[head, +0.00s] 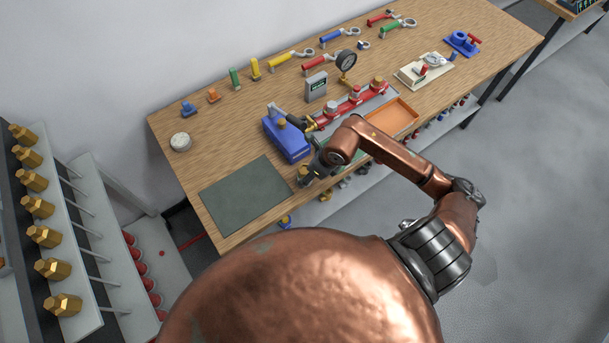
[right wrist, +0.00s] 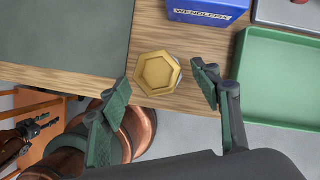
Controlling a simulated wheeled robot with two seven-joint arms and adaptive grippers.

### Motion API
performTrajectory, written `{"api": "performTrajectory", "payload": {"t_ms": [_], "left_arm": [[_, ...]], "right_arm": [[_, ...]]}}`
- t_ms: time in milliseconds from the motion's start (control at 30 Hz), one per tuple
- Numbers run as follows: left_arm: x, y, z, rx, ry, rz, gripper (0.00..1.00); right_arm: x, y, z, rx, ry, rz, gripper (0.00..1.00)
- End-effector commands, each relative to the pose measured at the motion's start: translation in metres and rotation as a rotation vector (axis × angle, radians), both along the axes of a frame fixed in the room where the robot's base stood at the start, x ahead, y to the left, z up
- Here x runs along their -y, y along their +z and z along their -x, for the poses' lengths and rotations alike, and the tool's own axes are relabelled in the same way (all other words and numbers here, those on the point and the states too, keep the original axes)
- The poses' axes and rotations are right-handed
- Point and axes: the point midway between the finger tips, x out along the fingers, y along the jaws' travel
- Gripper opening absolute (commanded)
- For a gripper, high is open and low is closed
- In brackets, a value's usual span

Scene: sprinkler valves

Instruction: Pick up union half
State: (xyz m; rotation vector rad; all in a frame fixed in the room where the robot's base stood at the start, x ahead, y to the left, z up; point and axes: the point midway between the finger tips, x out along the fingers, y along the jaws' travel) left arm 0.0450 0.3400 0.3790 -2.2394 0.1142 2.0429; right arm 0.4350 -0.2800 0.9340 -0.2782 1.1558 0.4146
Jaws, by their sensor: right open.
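The union half appears in the right wrist view as a brass hexagonal piece (right wrist: 157,73), standing on the wooden bench (right wrist: 105,75) close to its front edge. My right gripper (right wrist: 160,105) is open, with one green-padded finger on each side of the piece and clear gaps to it. In the head view my right gripper (head: 306,176) is over the front edge of the bench, and the piece is hard to make out there. What looks like my left gripper (right wrist: 36,128) shows small at the left of the right wrist view, away from the bench; its opening is unclear.
A dark green mat (head: 245,195) lies left of my right gripper. A blue vice (head: 287,138) stands just behind it. A green tray (right wrist: 283,85) is to the right in the wrist view. An orange tray (head: 392,118) lies farther right in the head view.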

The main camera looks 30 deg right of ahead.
Motion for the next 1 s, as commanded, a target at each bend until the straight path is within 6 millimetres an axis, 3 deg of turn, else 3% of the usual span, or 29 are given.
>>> {"api": "performTrajectory", "payload": {"t_ms": [200, 533, 1000], "left_arm": [[-0.001, 0.004, 0.013, -0.016, 0.003, -0.001, 0.40], [-0.001, 0.004, 0.006, -0.008, 0.001, -0.001, 0.40], [0.000, 0.004, 0.002, -0.002, 0.001, 0.000, 0.40]], "right_arm": [[-0.005, -0.028, -0.011, -0.002, -0.001, -0.003, 0.58], [-0.005, -0.034, -0.013, 0.000, 0.000, 0.000, 0.57], [-0.005, -0.034, -0.013, 0.000, 0.000, -0.001, 0.25]]}}
